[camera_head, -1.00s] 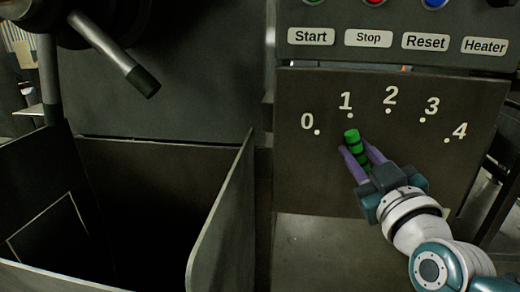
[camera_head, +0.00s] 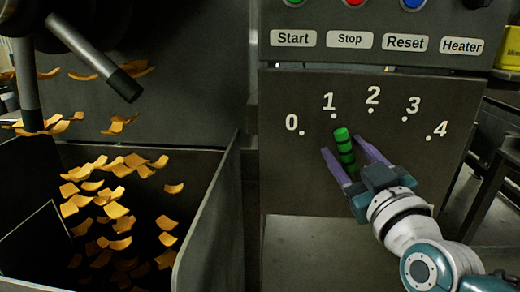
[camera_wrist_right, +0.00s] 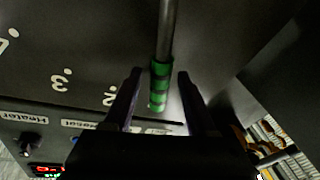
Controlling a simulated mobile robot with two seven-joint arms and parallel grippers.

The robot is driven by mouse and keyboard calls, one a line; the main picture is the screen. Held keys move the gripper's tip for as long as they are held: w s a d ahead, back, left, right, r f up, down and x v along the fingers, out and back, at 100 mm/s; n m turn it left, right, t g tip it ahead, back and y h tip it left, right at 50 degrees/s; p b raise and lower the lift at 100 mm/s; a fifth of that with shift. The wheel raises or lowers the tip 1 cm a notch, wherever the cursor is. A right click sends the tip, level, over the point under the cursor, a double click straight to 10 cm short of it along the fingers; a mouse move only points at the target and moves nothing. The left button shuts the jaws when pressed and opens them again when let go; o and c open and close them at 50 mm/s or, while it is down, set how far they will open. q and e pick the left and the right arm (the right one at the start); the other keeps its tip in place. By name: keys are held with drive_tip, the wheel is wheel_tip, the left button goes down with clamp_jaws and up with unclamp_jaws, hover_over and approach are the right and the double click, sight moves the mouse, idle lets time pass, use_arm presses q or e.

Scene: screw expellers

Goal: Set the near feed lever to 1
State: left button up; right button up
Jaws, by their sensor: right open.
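The near feed lever (camera_head: 345,147) has a green grip with dark bands, and its tip points up at the dot under the 1 on the dark dial panel (camera_head: 300,180). My right gripper (camera_head: 343,144) is open, with one purple finger on each side of the grip. In the right wrist view, the lever's green grip (camera_wrist_right: 159,85) and grey rod lie between my two dark fingers (camera_wrist_right: 160,75), with a gap on both sides. My left gripper is not in view.
Start, Stop, Reset and Heater labels (camera_head: 350,40) sit above the dial, under coloured buttons. At left, orange flakes (camera_head: 120,215) are in and above an open dark bin (camera_head: 210,215). Another lever with a black grip (camera_head: 125,85) hangs above it.

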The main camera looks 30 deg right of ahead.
drive_tip(key=r+v, duration=0.1)
drive_tip(key=v, duration=0.8)
drive_tip(key=shift+s+f, duration=0.25)
drive_tip(key=shift+f, duration=0.2)
drive_tip(key=shift+a, duration=0.1)
